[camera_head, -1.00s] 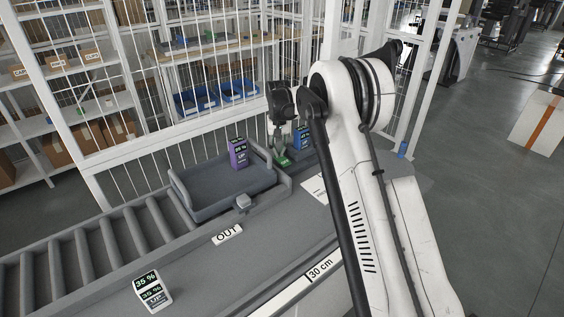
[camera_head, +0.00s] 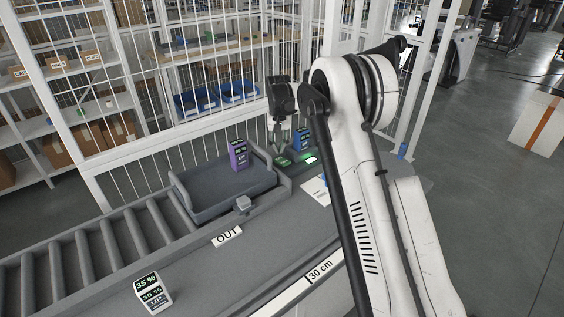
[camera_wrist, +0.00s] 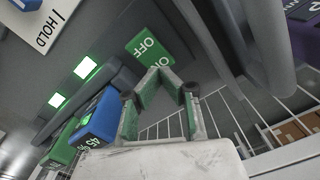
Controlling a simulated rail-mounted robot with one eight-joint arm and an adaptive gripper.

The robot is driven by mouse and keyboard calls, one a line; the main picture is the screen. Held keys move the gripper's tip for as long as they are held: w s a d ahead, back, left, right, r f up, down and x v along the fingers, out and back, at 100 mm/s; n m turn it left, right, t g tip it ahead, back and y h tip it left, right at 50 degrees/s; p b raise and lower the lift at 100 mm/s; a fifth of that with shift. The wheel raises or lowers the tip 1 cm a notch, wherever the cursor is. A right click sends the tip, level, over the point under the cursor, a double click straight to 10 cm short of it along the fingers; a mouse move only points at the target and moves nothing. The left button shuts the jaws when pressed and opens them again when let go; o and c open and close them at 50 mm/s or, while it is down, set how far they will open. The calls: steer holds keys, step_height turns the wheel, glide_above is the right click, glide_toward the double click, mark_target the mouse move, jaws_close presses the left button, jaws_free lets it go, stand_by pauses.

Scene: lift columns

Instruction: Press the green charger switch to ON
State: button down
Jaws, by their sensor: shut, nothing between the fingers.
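The green charger switch (camera_wrist: 150,46) shows OFF and ON lettering in the wrist view, with the ON end partly behind my fingertips. In the head view the switch (camera_head: 283,161) is a small green patch on the grey station. My gripper (camera_wrist: 158,72) is shut and empty, its fingertips near the ON end; I cannot tell whether they touch it. In the head view my gripper (camera_head: 281,150) hangs just above the switch. A bright green light (camera_head: 311,158) glows beside it; two lit green squares (camera_wrist: 86,67) show in the wrist view.
A blue battery pack (camera_head: 302,140) stands close to the right of my gripper. A purple pack (camera_head: 238,155) stands at the back of a grey tray (camera_head: 198,216). A white pack (camera_head: 153,293) sits on the front counter. A wire-mesh fence (camera_head: 200,145) rises behind.

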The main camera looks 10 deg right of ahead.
mark_target(279, 159)
steer(key=shift+r+p, duration=0.5)
steer(key=shift+r, duration=1.6)
steer(key=shift+s+r, duration=0.1)
steer(key=shift+r, duration=0.05)
steer(key=s+r+t+b, duration=0.1)
steer(key=s+r+t, duration=0.1)
steer(key=s+r, duration=0.8)
steer(key=s+r+t+b, duration=0.1)
steer(key=s+r, duration=0.7)
steer(key=s, duration=0.5)
steer(key=s+f+t+b, duration=0.1)
steer(key=s+f+t, duration=0.1)
steer(key=s, duration=1.1)
steer(key=s+f+n+t, duration=0.1)
steer(key=s+f, duration=0.4)
steer(key=s, duration=0.9)
steer(key=shift+t+b, duration=0.4)
steer(key=shift+t, duration=0.1)
